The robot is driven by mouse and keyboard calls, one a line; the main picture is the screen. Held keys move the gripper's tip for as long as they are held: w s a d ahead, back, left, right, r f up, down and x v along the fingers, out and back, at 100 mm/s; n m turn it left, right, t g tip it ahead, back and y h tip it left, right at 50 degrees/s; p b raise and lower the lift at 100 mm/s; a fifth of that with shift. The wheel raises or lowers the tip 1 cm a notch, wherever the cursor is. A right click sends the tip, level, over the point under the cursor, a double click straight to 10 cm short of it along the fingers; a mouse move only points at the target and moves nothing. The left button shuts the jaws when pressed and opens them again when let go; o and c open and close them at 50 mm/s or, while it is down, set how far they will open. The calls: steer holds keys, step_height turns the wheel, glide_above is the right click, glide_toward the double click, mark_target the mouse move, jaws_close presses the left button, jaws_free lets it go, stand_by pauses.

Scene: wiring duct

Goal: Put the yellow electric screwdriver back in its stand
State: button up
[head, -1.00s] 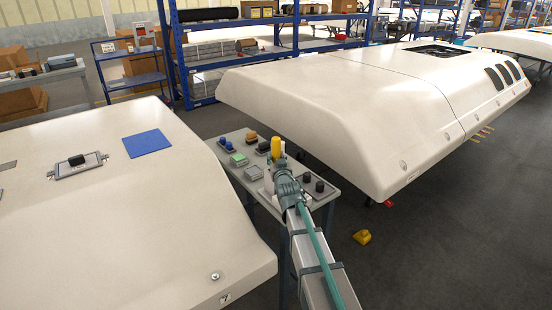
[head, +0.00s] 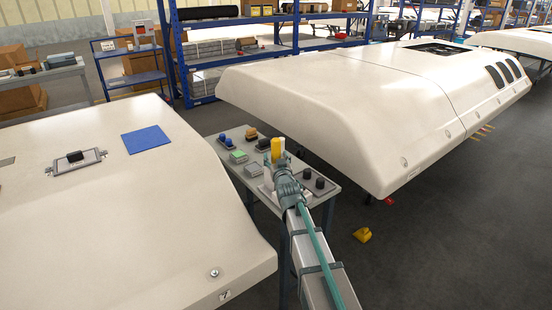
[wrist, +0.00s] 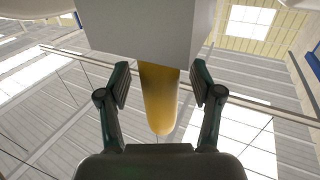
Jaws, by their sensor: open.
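The yellow electric screwdriver (head: 277,149) stands roughly upright at the work table, just beyond my gripper (head: 284,168) in the head view. In the wrist view its rounded yellow body (wrist: 158,100) lies between the two fingers of my gripper (wrist: 158,88). The fingers are spread, with a gap on each side of the body. The other end of the screwdriver meets a pale grey block (wrist: 148,30), which looks like the stand. My arm hides most of the stand in the head view, so how deep the screwdriver sits is hidden.
The grey table (head: 240,178) also holds blue knobs, a green-topped box (head: 238,157), a grey box (head: 253,170) and black knobs (head: 319,182). Large white shells flank it left (head: 110,220) and right (head: 330,110). A yellow object (head: 362,235) lies on the floor.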

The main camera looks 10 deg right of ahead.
steer(key=s, duration=1.2)
steer(key=shift+w, duration=0.1)
